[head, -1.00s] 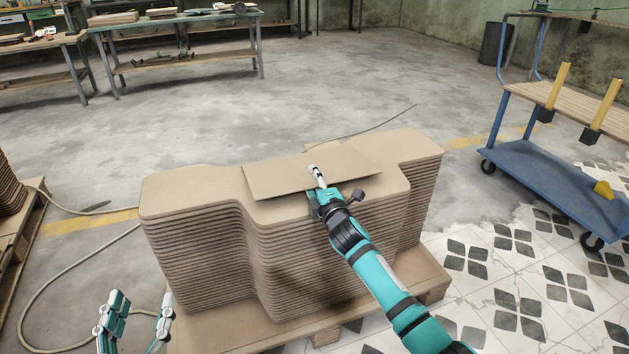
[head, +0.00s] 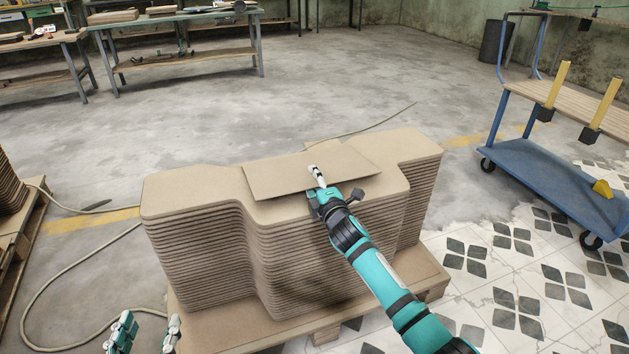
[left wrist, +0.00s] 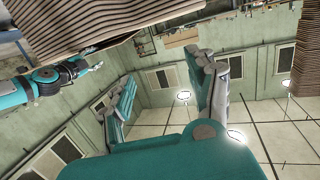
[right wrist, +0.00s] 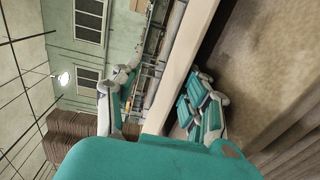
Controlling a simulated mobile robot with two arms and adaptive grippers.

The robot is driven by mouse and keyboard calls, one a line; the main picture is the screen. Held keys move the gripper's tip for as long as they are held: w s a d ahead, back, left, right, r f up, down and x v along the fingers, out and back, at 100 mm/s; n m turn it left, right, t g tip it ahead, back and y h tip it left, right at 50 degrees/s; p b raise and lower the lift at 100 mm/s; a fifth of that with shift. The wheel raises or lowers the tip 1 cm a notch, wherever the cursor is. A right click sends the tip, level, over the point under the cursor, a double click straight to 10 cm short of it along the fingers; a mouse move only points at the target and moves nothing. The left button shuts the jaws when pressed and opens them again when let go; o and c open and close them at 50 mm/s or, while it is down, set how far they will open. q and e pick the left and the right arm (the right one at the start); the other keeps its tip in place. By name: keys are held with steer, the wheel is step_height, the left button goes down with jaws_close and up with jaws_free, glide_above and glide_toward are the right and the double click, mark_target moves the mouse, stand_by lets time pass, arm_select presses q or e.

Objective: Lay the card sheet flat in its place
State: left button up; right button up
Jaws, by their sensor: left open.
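The thin tan card sheet (head: 280,178) lies on top of the stack of curved boards (head: 200,235). Its near edge looks raised over the top board, with a shadow below. My right gripper (head: 315,172) is at this near edge, one pale finger showing over the sheet and the other hidden. In the right wrist view its fingers (right wrist: 158,95) stand apart, with the sheet's pale edge (right wrist: 190,60) between them and a gap beside it. My left gripper (head: 147,335) is low at the front left of the stack, open and empty; its spread fingers show in the left wrist view (left wrist: 168,85).
The stack stands on a wooden pallet (head: 430,280). A blue trolley (head: 560,180) is at the right, and another stack on a pallet (head: 15,230) is at the left edge. Workbenches (head: 180,70) stand at the back. The floor behind the stack is mostly clear.

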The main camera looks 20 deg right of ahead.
arm_select(q)
steer(key=s+a+f+g+y+p, duration=0.1)
steer(key=s+a+f+g+p, duration=0.1)
steer(key=s+f+g, duration=0.4)
steer(key=s+a+f+g+y+p, duration=0.2)
steer(key=s+a+f+g, duration=0.1)
steer(key=s+f+g, duration=0.3)
steer(key=s+f, duration=0.1)
steer(key=s, duration=0.1)
steer(key=shift+s+a+n, duration=0.3)
steer(key=shift+s+a, duration=0.05)
steer(key=shift+a, duration=0.05)
stand_by(3.4)
steer(key=shift+w+p, duration=0.2)
steer(key=shift+p, duration=0.1)
